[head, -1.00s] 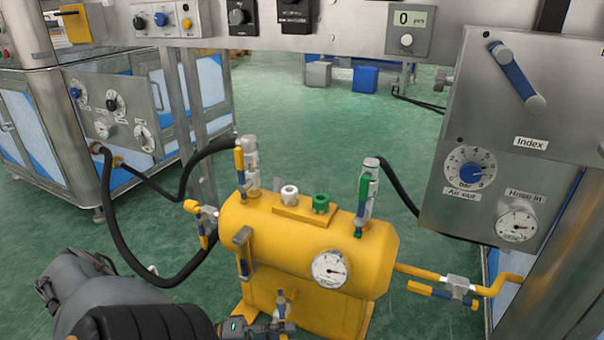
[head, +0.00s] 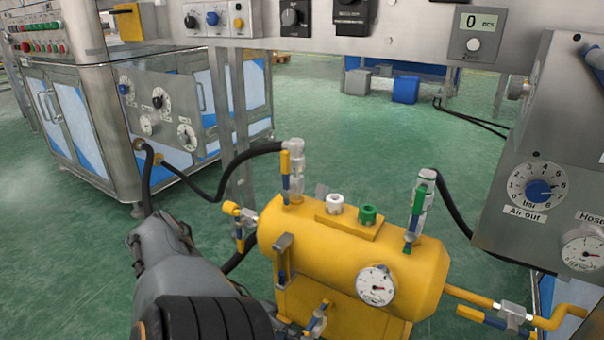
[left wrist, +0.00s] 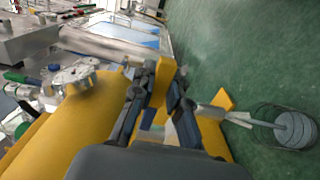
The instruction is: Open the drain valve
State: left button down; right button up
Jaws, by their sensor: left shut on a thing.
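A yellow tank (head: 345,245) stands on the floor with several small lever valves on it. A low front valve (head: 318,320), which I take to be the drain valve, sits below the tank body at the bottom picture edge. My left arm reaches towards it, with the fingertips hardly visible in the head view. In the left wrist view, my left gripper (left wrist: 158,110) is shut on a yellow and blue lever (left wrist: 163,78) beside the yellow tank (left wrist: 65,130). The lever's lower part is hidden by the fingers. My right gripper is not in view.
A pressure gauge (head: 376,286) is on the tank front. Black hoses (head: 205,190) run to the machine at left. A yellow pipe with a valve (head: 510,315) leaves the tank at right. A grey control box (head: 540,150) hangs at right.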

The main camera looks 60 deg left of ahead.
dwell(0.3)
pick_arm(q)
jog(key=c, duration=1.3)
grip_release()
jog(key=shift+a, duration=0.1)
jog(key=v, duration=1.2)
jog(key=shift+w+f, duration=0.1)
